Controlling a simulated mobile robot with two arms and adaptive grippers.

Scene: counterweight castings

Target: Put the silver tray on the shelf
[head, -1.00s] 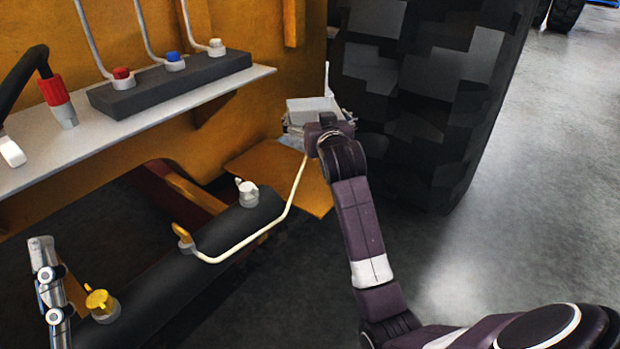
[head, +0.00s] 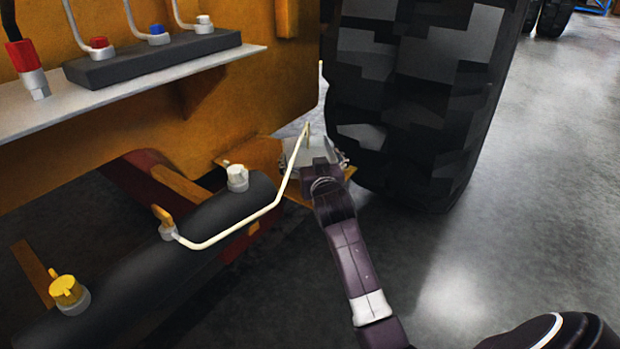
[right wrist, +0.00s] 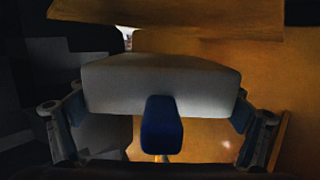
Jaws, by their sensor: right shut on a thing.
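The silver tray (head: 317,149) is a pale grey piece beside the big tyre, partly hidden by my right gripper (head: 318,163). In the right wrist view it is a pale grey block (right wrist: 160,80) between the two fingers of my right gripper (right wrist: 158,118), which is shut on it. A dark blue piece (right wrist: 161,126) stands in front of the tray there. A long pale grey shelf (head: 160,83) on the yellow machine lies to the left of and higher in the picture than the tray. My left gripper is not in view.
A black block (head: 150,58) with red, blue and white fittings sits on the shelf. The huge tyre (head: 410,110) stands right of the tray. A cream pipe (head: 235,226) runs from a black cylinder (head: 150,270). An orange plate (head: 250,157) lies low beside the tray.

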